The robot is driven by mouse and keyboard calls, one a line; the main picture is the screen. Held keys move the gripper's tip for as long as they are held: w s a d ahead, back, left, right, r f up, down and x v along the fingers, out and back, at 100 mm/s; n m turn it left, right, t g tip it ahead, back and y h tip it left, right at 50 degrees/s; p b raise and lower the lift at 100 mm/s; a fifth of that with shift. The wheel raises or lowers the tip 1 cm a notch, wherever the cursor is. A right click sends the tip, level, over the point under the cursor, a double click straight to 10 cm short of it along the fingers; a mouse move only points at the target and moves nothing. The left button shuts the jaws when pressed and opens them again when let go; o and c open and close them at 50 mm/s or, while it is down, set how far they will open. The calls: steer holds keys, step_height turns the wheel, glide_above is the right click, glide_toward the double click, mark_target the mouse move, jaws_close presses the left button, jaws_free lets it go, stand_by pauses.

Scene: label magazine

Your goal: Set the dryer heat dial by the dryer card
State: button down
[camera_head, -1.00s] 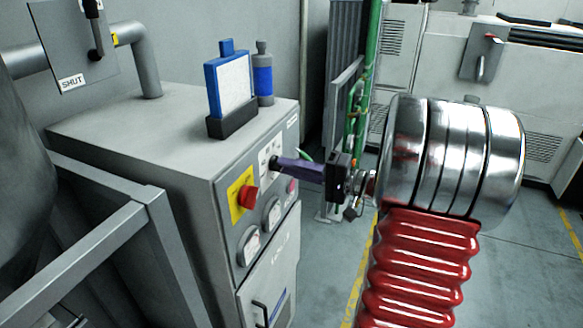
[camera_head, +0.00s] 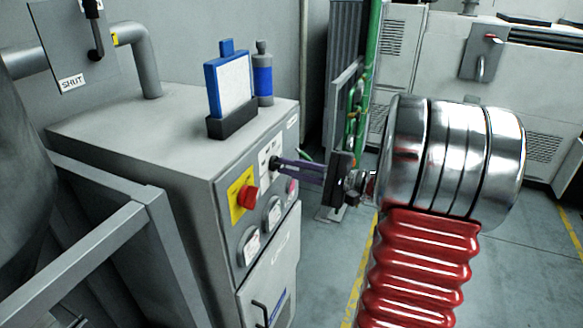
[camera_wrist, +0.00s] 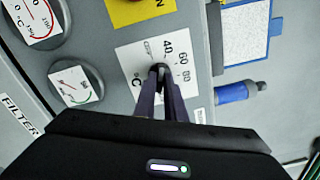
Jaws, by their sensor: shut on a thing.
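The heat dial is a small black knob (camera_wrist: 159,67) on a white scale plate (camera_wrist: 136,58) marked 40, 60, 80 and °C. It also shows on the grey cabinet's front in the head view (camera_head: 273,162). My gripper (camera_wrist: 162,78) has both dark purple fingers closed on the knob, one on each side; in the head view my gripper (camera_head: 281,163) reaches it from the right. The fingers cover part of the knob, and I cannot tell where it points. The card (camera_head: 230,84) is a white sheet in a blue frame, upright in a black holder; its writing is unreadable.
A red button on a yellow plate (camera_head: 241,196) sits left of the dial. Round gauges (camera_head: 250,245) are below it. A grey and blue bottle (camera_head: 263,74) stands beside the card. A grey metal frame (camera_head: 150,215) is at the left. Floor is open at the right.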

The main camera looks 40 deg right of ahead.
steer(key=shift+f+m, duration=0.2)
steer(key=shift+m, duration=0.4)
steer(key=c, duration=1.8)
jaws_free()
steer(key=shift+r, duration=0.1)
steer(key=v, duration=1.4)
steer(key=shift+w+d, duration=0.1)
